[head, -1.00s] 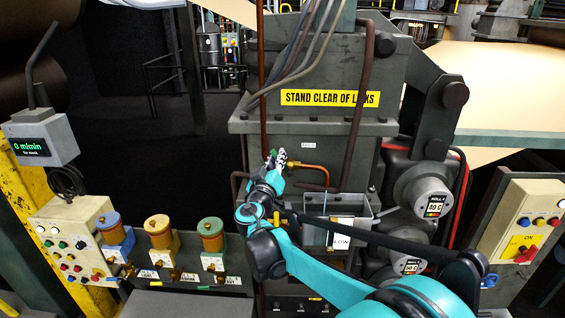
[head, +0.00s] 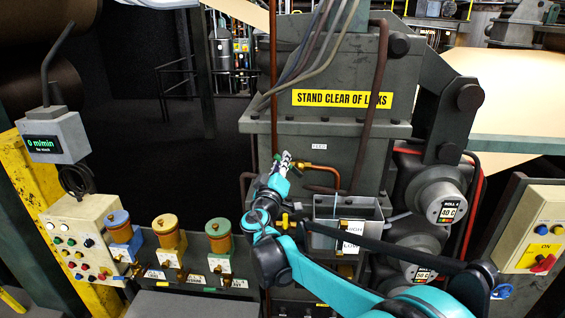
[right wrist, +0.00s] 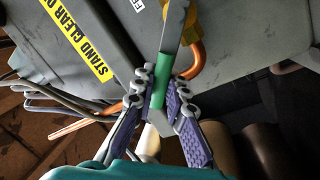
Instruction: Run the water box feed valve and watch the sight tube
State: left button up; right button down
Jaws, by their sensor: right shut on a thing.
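My right gripper (head: 284,163) is at the feed valve on the front of the grey machine, below the "FEED" plate (head: 320,147). In the right wrist view, its fingers (right wrist: 160,95) are shut on a green-sleeved valve lever (right wrist: 161,84), with a copper pipe beside it. The open-topped grey water box (head: 325,206) is to the right of the gripper. Its front carries white "HIGH" (head: 354,227) and "LOW" (head: 349,248) plates. The sight tube is too small to make out, so its water level cannot be told. My left gripper is not in view.
My right arm crosses in front of the water box's lower part. Several coloured lubricator pots (head: 167,232) stand at lower left beside a button panel (head: 85,235). The speed display (head: 43,144) reads 0 m/min. Roll ends (head: 440,200) are at right.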

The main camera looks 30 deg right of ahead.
jog(key=c, duration=1.5)
grip_release()
jog(key=v, duration=1.2)
dwell(4.9)
